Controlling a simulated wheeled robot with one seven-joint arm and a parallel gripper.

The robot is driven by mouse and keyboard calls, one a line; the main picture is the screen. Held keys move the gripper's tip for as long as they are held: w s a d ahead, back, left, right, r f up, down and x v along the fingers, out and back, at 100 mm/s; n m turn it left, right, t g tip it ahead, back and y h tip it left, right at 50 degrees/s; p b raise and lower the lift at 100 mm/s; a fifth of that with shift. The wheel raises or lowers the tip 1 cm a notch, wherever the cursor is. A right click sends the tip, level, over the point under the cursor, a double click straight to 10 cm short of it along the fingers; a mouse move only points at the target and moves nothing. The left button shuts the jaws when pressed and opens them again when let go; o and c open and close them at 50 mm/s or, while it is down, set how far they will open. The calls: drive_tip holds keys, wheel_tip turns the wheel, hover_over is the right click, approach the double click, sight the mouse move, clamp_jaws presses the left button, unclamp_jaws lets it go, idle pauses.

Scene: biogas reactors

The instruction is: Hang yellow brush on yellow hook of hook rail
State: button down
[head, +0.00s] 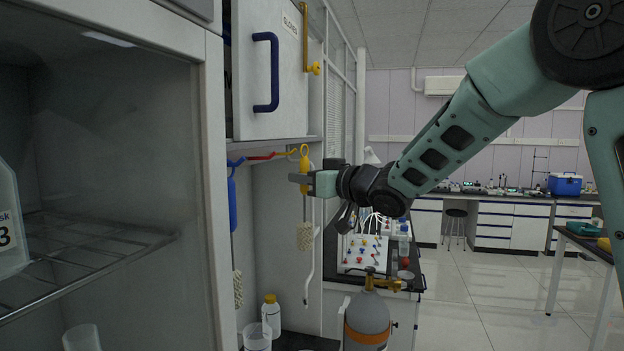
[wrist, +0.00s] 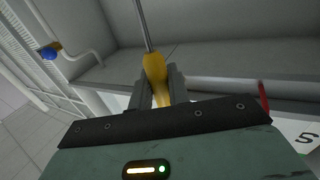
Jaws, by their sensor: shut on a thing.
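My gripper (head: 301,182) is shut on the handle of the yellow brush (head: 305,236), which hangs upright with its pale bristles down. The yellow handle (wrist: 155,72) also shows between the fingers of my gripper (wrist: 160,88) in the wrist view. The hook rail under the cabinet has a blue hook (head: 236,162), a red hook (head: 262,157) and a yellow hook (head: 289,153). The brush's top loop is at the yellow hook's tip. I cannot tell whether the loop is around the hook or only beside it.
A blue brush (head: 232,205) hangs at the blue hook. The wall cabinet (head: 270,100) with a blue handle is just above the rail. A white bottle (head: 271,315) and a beaker (head: 257,337) stand below. A gas cylinder (head: 367,322) stands to the right.

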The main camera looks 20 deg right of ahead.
drive_tip(key=shift+w+a+f+b, duration=0.25)
drive_tip(key=shift+w+a, duration=0.2)
drive_tip(key=shift+a, duration=0.15)
drive_tip(key=shift+w+a+f+b, duration=0.15)
drive_tip(key=shift+w+a+b, duration=0.1)
drive_tip(key=shift+w+a, duration=0.3)
drive_tip(key=shift+w+a+f+b, duration=0.25)
drive_tip(key=shift+w+a, duration=0.1)
drive_tip(key=shift+a, duration=0.35)
drive_tip(key=c, duration=1.3)
unclamp_jaws()
drive_tip(key=shift+o, duration=0.2)
drive_tip(key=b+v, duration=0.6)
drive_tip(key=v, duration=1.1)
